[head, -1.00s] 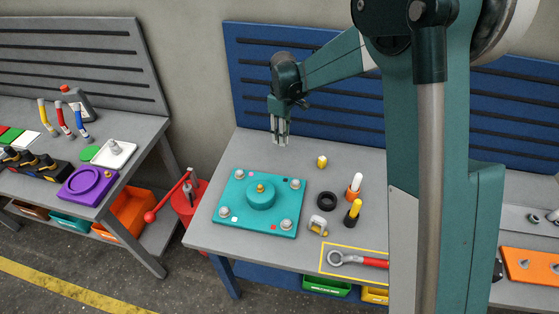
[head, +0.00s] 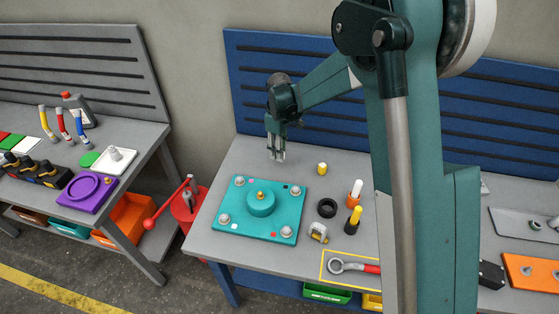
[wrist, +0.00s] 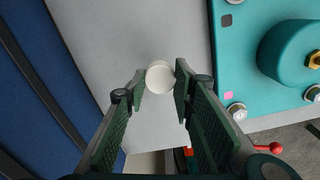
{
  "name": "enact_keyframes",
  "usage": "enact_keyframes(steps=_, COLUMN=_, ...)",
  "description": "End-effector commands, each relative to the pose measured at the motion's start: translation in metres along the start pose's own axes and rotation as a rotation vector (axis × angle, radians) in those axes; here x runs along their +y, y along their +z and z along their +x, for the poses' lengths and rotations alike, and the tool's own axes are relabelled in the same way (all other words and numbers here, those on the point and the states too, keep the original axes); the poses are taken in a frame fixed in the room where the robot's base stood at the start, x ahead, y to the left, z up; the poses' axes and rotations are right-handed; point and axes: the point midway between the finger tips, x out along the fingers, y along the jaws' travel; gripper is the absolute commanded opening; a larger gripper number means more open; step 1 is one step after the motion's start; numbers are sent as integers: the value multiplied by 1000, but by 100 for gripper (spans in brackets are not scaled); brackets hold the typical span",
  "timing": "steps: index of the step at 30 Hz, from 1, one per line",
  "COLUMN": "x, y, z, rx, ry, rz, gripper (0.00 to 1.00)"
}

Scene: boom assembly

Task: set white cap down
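The white cap (wrist: 160,77) is round and pale, and it sits between the fingertips of my gripper (wrist: 161,80) in the wrist view. The fingers lie close on both sides of it and look shut on it. In the head view my gripper (head: 276,155) points down over the back left of the grey bench (head: 330,145), behind the teal plate. The cap is too small to make out clearly there. I cannot tell whether it touches the bench.
The teal plate (head: 262,228) with its raised hub and corner bolts stands in front of my gripper. A yellow piece (head: 322,168), a black ring (head: 327,208) and two posts stand to the right. The blue back panel (head: 250,90) rises behind. Bare bench surrounds the gripper.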

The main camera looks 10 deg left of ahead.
Motion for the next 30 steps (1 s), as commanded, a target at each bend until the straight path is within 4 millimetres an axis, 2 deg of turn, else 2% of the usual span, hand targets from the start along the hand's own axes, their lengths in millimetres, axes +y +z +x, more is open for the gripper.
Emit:
enact_keyframes(steps=4, x=0, y=0, z=12, rx=0, ry=0, rz=0, gripper=21)
enact_keyframes(steps=17, x=0, y=0, z=17, rx=0, ry=0, rz=0, gripper=21)
enact_keyframes(steps=25, x=0, y=0, z=43, rx=0, ry=0, rz=0, gripper=21)
enact_keyframes(steps=30, x=0, y=0, z=51, rx=0, ry=0, rz=0, gripper=21)
